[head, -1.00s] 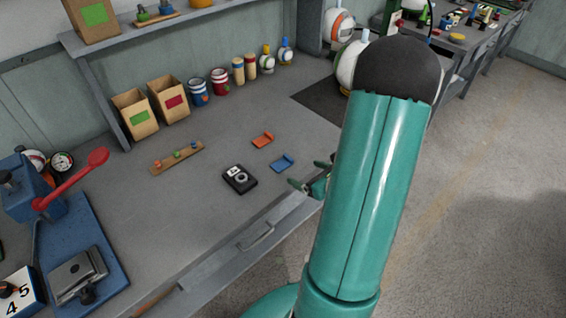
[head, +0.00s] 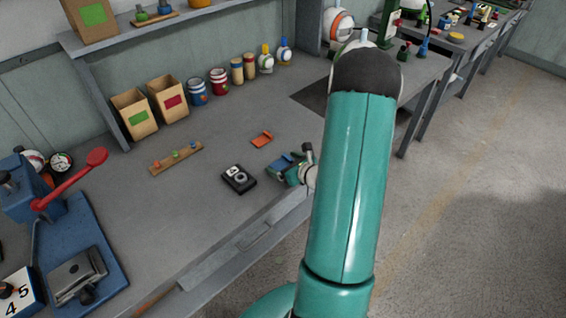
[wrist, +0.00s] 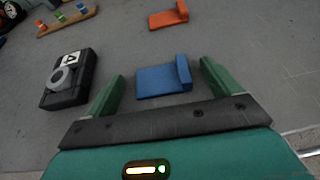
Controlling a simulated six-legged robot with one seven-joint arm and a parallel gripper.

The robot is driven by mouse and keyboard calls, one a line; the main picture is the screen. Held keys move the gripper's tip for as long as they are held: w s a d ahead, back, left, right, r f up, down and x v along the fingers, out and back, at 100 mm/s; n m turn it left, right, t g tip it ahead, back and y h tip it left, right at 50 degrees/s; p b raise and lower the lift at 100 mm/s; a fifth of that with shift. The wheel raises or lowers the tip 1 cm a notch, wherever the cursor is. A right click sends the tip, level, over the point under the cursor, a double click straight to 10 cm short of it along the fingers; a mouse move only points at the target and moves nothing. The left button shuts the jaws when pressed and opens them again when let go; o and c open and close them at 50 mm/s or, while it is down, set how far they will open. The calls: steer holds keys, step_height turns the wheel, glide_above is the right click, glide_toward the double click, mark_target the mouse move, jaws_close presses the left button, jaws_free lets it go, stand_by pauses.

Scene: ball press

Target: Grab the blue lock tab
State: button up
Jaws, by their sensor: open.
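The blue lock tab (wrist: 163,81) lies flat on the grey bench, its raised end to the right in the wrist view. In the head view the blue lock tab (head: 280,161) is partly hidden by my gripper (head: 291,164). In the wrist view my gripper (wrist: 160,80) is open, with one green finger to the left of the tab and one to the right. The tab lies in line with the gap between the fingertips. I see no contact, and I cannot tell the height of the fingers above the bench.
An orange tab (wrist: 169,17) lies beyond the blue one. A black device with a round knob (wrist: 69,78) sits close to the left finger. A wooden strip with coloured pegs (head: 177,158) lies farther left. The bench's front edge (head: 255,225) is near my arm.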

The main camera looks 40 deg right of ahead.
steer(key=c, duration=1.1)
steer(key=shift+o, duration=0.2)
steer(key=shift+r, duration=0.15)
